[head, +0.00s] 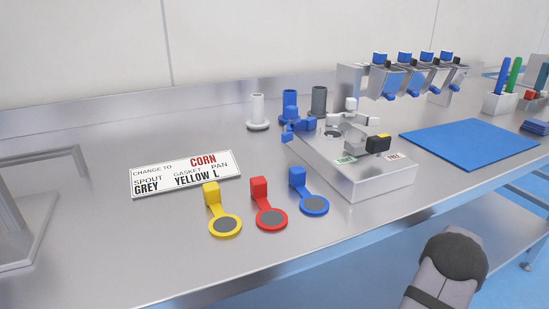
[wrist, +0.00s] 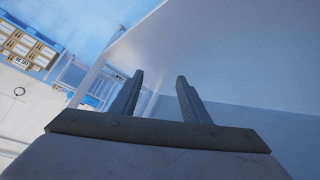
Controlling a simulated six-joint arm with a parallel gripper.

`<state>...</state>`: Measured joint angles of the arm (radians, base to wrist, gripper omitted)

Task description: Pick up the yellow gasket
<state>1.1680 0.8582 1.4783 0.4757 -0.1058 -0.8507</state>
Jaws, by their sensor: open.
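The yellow gasket (head: 225,223) lies on the steel table in the head view, the leftmost of three. It has a ring around a dark grey disc and an upright yellow tab behind it. A red gasket (head: 271,217) and a blue gasket (head: 315,205) lie to its right. My gripper (wrist: 160,75) shows in the wrist view with its two fingers apart and nothing between them. No gasket shows in that view. In the head view only part of my arm shows at the lower right, off the table's front edge, well away from the yellow gasket.
White, blue and grey spouts (head: 258,112) stand behind. A blue mat (head: 470,143) lies at right. The table front by the gaskets is clear.

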